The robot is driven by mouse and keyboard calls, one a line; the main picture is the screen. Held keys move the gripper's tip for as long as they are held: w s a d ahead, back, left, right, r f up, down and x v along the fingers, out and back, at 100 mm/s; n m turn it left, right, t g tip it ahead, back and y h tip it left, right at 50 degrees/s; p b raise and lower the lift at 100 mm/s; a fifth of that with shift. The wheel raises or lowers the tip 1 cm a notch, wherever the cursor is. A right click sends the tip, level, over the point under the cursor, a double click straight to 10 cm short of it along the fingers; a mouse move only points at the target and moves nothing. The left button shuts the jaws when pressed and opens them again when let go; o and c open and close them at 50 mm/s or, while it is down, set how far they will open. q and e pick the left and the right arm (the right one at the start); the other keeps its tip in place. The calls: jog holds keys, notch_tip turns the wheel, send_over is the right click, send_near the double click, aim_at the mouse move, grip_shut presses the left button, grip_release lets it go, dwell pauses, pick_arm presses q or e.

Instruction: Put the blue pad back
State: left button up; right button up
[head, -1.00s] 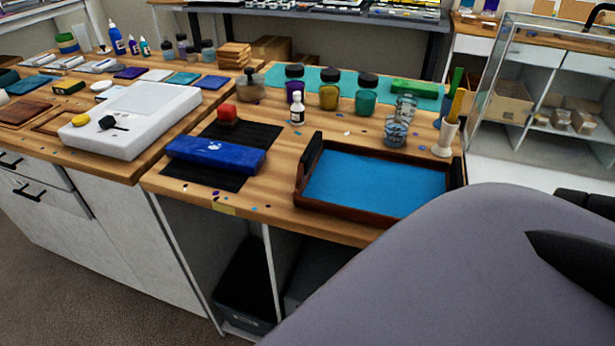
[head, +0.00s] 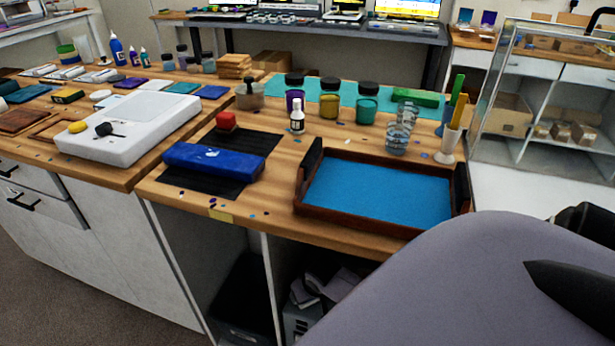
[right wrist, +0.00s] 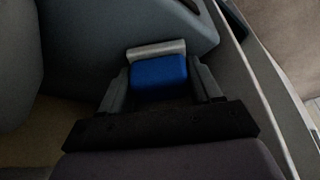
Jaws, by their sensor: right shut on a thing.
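In the right wrist view, my right gripper (right wrist: 160,85) is shut on a small blue block-like thing (right wrist: 158,72) with a pale grey edge at its far side. It looks like the blue pad, though its full shape is hidden. The fingers stand on its left and right sides. My right gripper does not show in the head view. My left gripper shows in neither view. In the head view, a long blue bundle (head: 213,161) lies on a black mat (head: 255,143), with a red block (head: 226,121) behind it. A flat blue piece (head: 211,92) lies on the left table.
A brown-framed tray (head: 370,220) with a blue floor stands at the bench's front right. Jars, a white bottle (head: 297,118) and glass cups (head: 401,130) stand behind it. A white scale (head: 130,125) is on the left table. A glass case (head: 495,80) stands at right.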

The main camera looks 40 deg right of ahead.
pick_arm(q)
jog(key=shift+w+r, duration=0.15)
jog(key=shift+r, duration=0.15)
pick_arm(e)
jog(key=o, duration=0.7)
jog(key=shift+f, duration=0.1)
jog(key=shift+c, duration=0.2)
jog(key=shift+r, duration=0.35)
jog(key=p+v, duration=0.2)
jog(key=v, duration=0.3)
jog(key=shift+r, duration=0.15)
jog(key=s+a+p, duration=0.1)
jog(key=s+a, duration=0.3)
jog(key=s, duration=0.7)
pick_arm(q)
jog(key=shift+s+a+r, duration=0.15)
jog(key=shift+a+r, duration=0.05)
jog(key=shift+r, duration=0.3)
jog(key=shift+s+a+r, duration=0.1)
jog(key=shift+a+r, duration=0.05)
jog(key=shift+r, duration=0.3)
pick_arm(e)
jog(key=w+a+r+n+t+y, duration=0.2)
jog(key=a+r+n+t, duration=0.4)
jog(key=a, duration=0.4)
jog(key=shift+a+r+y, duration=0.2)
jog(key=shift+y, duration=0.7)
